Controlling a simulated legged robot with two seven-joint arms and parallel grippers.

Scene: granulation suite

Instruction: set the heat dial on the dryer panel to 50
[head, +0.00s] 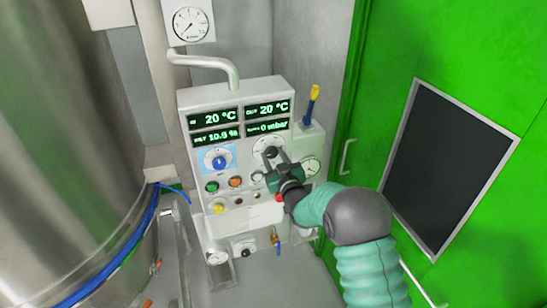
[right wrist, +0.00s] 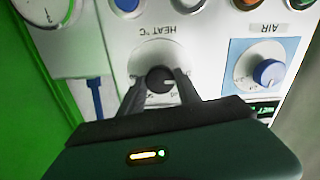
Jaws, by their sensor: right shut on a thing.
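The dryer panel (head: 188,104) is a white box with green digital readouts showing 20 °C twice, 10.0 and 0 mbar. The heat dial (right wrist: 160,80) is a black knob on a white round scale, labelled HEAT °C, upside down in the right wrist view. My right gripper (right wrist: 157,84) has its fingers on both sides of this knob and is shut on it. In the head view my right gripper (head: 271,157) reaches the panel and covers part of the heat scale (head: 264,143). The dial's setting is too small to read. My left gripper is not in view.
A blue air dial (head: 218,162) sits left of the heat dial, with coloured buttons (head: 235,182) below. A yellow-and-blue handle (head: 313,100) stands at the panel's right. A large steel vessel (head: 70,140) is at left, a green door (head: 440,50) at right.

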